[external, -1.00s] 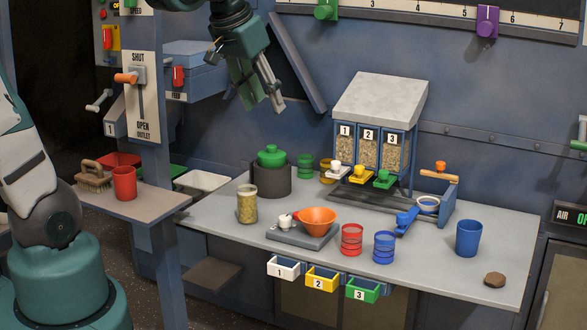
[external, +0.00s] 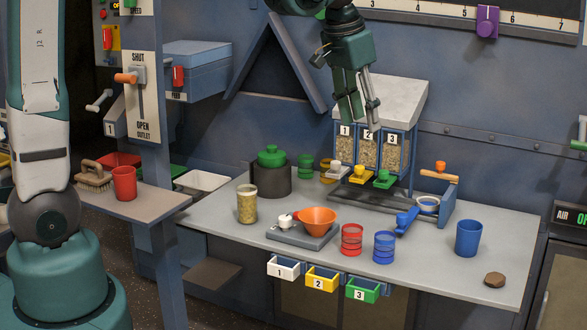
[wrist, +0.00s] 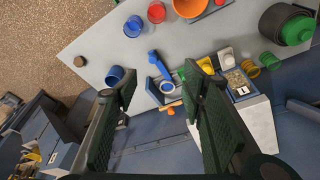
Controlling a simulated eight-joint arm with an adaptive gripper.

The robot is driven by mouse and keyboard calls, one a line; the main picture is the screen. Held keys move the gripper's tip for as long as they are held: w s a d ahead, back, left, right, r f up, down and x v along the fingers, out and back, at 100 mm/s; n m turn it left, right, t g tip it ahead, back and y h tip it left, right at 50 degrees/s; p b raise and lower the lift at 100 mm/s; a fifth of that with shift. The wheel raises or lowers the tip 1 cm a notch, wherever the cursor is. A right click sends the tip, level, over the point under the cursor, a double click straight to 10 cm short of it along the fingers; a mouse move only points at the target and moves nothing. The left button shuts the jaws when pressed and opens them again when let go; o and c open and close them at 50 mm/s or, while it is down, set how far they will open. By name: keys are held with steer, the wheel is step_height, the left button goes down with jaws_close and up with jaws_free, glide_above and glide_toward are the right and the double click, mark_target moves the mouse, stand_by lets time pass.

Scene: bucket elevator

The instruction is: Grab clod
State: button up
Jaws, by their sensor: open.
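The clod (external: 495,280) is a small brown lump lying on the right front part of the grey table (external: 420,265). In the wrist view the clod (wrist: 80,61) shows near the table's edge, at the upper left. My gripper (external: 362,122) is open and empty, high above the table in front of the numbered hopper. It is well apart from the clod, up and to its left in the external view. In the wrist view my gripper (wrist: 160,90) shows both fingers spread wide with nothing between them.
A blue cup (external: 469,239) stands just behind the clod. Blue (external: 384,247) and red (external: 351,240) ringed cups, an orange bowl (external: 318,219) and a hopper unit (external: 380,105) stand further left. The table around the clod is clear.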

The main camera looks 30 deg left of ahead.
steer(key=w+d+f+m, duration=0.15)
steer(key=d+f, duration=0.25)
steer(key=d, duration=0.6)
steer(key=m+g+y+p, duration=0.1)
steer(key=m+g, duration=0.2)
glide_above(497, 275)
step_height(497, 275, down, 19)
steer(key=shift+w+a+r, duration=0.1)
steer(key=shift+a+r, duration=0.05)
steer(key=shift+d+f, duration=0.25)
steer(key=shift+f, duration=0.1)
steer(key=shift+f, duration=1.2)
steer(key=shift+f, duration=0.1)
steer(key=shift+a+f+b, duration=0.1)
steer(key=shift+f+b, duration=0.5)
steer(key=shift+f, duration=1.95)
